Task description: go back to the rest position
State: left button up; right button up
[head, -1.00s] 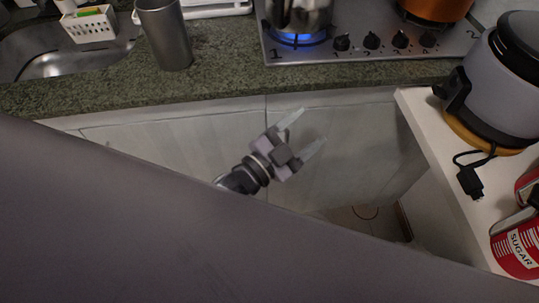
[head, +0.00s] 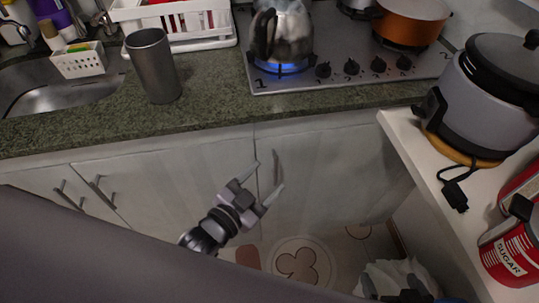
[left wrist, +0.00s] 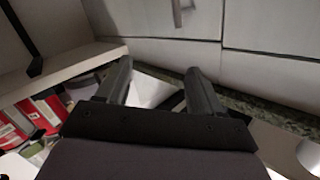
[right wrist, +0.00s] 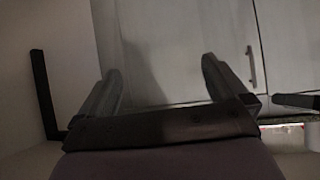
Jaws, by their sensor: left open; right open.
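My left gripper (head: 267,177) shows in the head view, in front of the white lower cabinets and below the counter edge. Its two fingers are apart with nothing between them. In the left wrist view its fingers (left wrist: 160,80) are also spread and empty. My right gripper (right wrist: 162,75) shows in the right wrist view with its fingers apart and empty, facing a cabinet door with a handle. A large grey link of my own body covers the lower left of the head view.
A green counter (head: 215,112) holds a metal cup (head: 154,66), a dish rack (head: 185,25) and a stove with a kettle (head: 280,35) over a blue flame. At right, a white shelf (head: 413,150) bears a rice cooker (head: 490,95) and a red sugar can (head: 508,258). Floor shows below.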

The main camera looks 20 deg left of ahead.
pick_arm(q)
jog(key=s+a+f+n+g+y+p, duration=0.1)
jog(key=s+a+f+n+g+y, duration=0.2)
jog(key=s+a+f+n+g, duration=0.2)
jog(key=s+a+f+n, duration=0.1)
jog(key=s+a+f, duration=0.2)
jog(key=s, duration=0.4)
jog(key=shift+a+f+y+p, duration=0.3)
jog(key=shift+f+y, duration=0.1)
jog(key=shift+f, duration=0.15)
